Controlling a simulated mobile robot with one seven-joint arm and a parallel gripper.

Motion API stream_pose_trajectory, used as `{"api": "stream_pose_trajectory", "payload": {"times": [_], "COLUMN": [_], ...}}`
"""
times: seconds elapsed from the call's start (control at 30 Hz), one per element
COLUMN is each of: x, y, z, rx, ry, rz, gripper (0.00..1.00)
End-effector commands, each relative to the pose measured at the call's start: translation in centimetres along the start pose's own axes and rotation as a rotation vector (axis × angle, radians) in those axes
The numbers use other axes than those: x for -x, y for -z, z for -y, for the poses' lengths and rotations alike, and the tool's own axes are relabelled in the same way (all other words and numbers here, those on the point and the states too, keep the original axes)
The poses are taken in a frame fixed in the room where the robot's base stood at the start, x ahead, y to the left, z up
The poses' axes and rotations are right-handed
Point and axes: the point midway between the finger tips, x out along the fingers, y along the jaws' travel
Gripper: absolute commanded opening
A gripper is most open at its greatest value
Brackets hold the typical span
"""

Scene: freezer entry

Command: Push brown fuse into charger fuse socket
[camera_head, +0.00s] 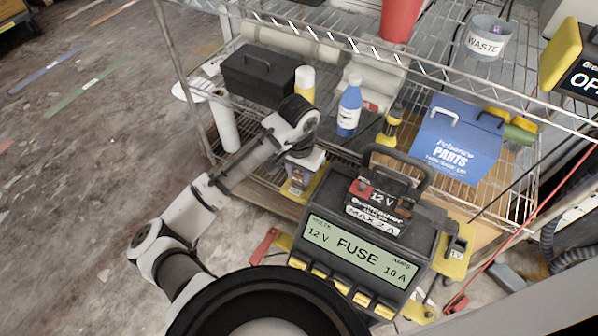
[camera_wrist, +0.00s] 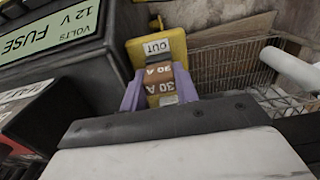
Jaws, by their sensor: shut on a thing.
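The charger (camera_head: 355,250) is dark grey, with a green display reading FUSE, 12 V and 10 A. It stands at lower middle in the head view and at left in the wrist view (camera_wrist: 85,75). A yellow block labelled OUT (camera_wrist: 157,47) sits at its side. My gripper (camera_head: 303,168) is beside the charger's upper left side. In the wrist view its lilac fingers (camera_wrist: 160,92) are shut on the brown fuse (camera_wrist: 158,70), marked 30 A. The fuse is right up against the yellow block. The socket opening is hidden, and I cannot tell how far in the fuse sits.
A wire shelf (camera_head: 370,60) stands behind the charger. It holds a black toolbox (camera_head: 258,72), a blue bottle (camera_head: 349,108) and a blue parts box (camera_head: 457,140). A red cable clamp (camera_head: 264,246) is left of the charger. The floor at left is mostly clear.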

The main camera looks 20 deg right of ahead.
Motion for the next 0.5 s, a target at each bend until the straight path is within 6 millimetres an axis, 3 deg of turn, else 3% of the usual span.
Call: {"api": "stream_pose_trajectory", "payload": {"times": [0.27, 0.3, 0.43, 0.5], "x": [-0.72, -0.60, -0.59, -0.58], "y": [0.00, 0.00, 0.00, 0.00], "z": [0.02, 0.02, 0.02, 0.02], "rx": [0.001, 0.001, 0.001, 0.001], "ry": [0.000, 0.001, 0.001, 0.001], "rz": [0.000, 0.000, 0.000, 0.000], "gripper": [0.03, 0.35, 0.52, 0.56]}}
